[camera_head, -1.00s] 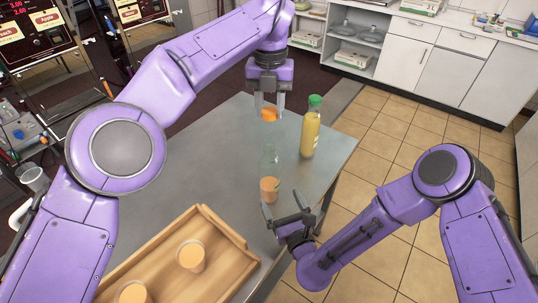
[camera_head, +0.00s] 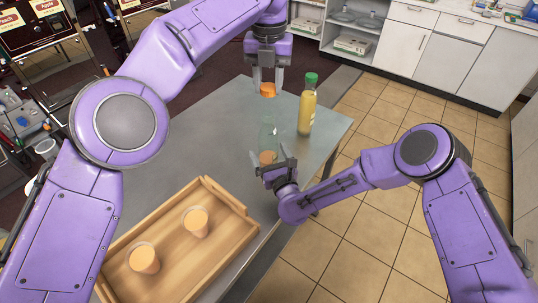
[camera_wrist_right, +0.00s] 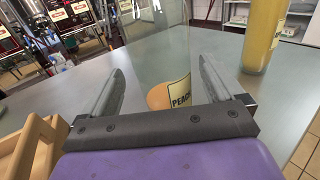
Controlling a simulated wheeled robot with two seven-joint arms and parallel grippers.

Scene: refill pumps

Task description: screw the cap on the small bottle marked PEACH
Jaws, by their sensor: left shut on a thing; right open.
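The small bottle marked PEACH (camera_head: 268,134) is clear glass with peach liquid in its lower part, upright on the grey table. Its PEACH label shows in the right wrist view (camera_wrist_right: 180,90). My right gripper (camera_head: 273,164) is open, its fingers reaching to either side of the bottle's lower part; I cannot tell whether they touch it. The fingers also show in the right wrist view (camera_wrist_right: 160,88). My left gripper (camera_head: 266,82) points down above the bottle, shut on an orange cap (camera_head: 267,90). The cap is apart from the bottle's mouth.
A yellow bottle with a green cap (camera_head: 307,108) stands close to the right of the PEACH bottle. A wooden tray (camera_head: 222,246) with two cups of peach liquid (camera_head: 196,222) lies at the front. The table (camera_head: 205,140) is clear to the left.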

